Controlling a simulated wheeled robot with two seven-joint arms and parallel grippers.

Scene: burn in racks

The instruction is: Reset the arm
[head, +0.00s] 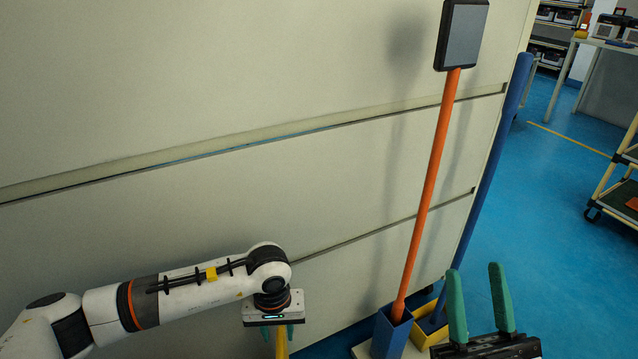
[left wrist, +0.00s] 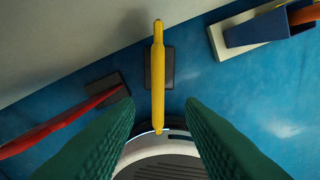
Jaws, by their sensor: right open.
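My left arm (head: 190,283) reaches in from the left in the head view. My left gripper (head: 278,334) points down beside the wall panels. A yellow handle (head: 281,349) shows below it, cut off by the picture's bottom edge. In the left wrist view the green fingers of my left gripper (left wrist: 160,112) are spread apart. The yellow handle (left wrist: 158,80) lies between them in the picture, with visible gaps on both sides. My right gripper (head: 478,300) is open and empty at the lower right, its green fingers pointing up.
An orange pole (head: 427,200) with a dark flat head stands in a blue holder (head: 391,333), beside a yellow holder (head: 427,330). A blue pole (head: 490,185) leans at the wall corner. A red handle (left wrist: 60,124) lies left of the yellow one. Blue floor (head: 555,230) is open at right.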

